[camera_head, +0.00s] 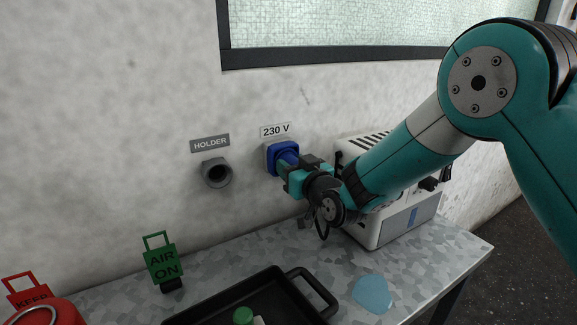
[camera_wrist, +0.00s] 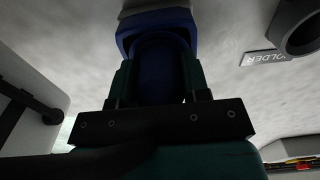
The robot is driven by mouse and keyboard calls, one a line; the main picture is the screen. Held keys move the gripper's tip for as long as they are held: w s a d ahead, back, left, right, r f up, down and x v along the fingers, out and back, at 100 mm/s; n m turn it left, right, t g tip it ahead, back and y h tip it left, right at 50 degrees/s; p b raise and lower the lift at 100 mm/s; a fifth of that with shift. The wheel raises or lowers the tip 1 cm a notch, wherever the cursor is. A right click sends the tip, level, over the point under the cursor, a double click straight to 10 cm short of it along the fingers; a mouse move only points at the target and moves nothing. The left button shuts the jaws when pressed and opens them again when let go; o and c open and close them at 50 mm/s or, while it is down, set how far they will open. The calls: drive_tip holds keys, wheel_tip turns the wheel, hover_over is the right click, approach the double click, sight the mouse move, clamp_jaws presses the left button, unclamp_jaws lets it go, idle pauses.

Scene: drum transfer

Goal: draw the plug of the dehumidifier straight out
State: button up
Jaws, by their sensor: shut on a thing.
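The blue plug (camera_head: 287,156) is at the blue wall socket (camera_head: 276,150) under the "230 V" sign. My gripper (camera_head: 289,168) is shut on the plug from the right. In the wrist view the dark blue plug (camera_wrist: 160,72) lies between my two fingers, with the blue socket rim (camera_wrist: 157,24) just beyond it. I cannot tell whether the plug is fully seated. The white dehumidifier (camera_head: 386,228) stands on the table behind my arm, which hides part of it. A dark cable loops below my gripper; its run is mostly hidden.
A grey round holder (camera_head: 217,173) sticks out of the wall left of the socket, under a "HOLDER" sign. On the speckled table (camera_head: 240,251) are a black tray (camera_head: 290,279), a green "AIR ON" tag (camera_head: 163,262), a red object (camera_head: 38,311) and a bluish puddle-like patch (camera_head: 373,294).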

drive_tip(key=b+v, duration=0.3)
drive_tip(key=v, duration=0.3)
drive_tip(key=shift+b, duration=0.4)
idle(0.6)
drive_tip(key=shift+w+a, duration=0.1)
drive_tip(key=shift+w, duration=0.1)
idle(0.4)
drive_tip(key=shift+b+v, duration=1.85)
drive_tip(key=shift+v, duration=0.7)
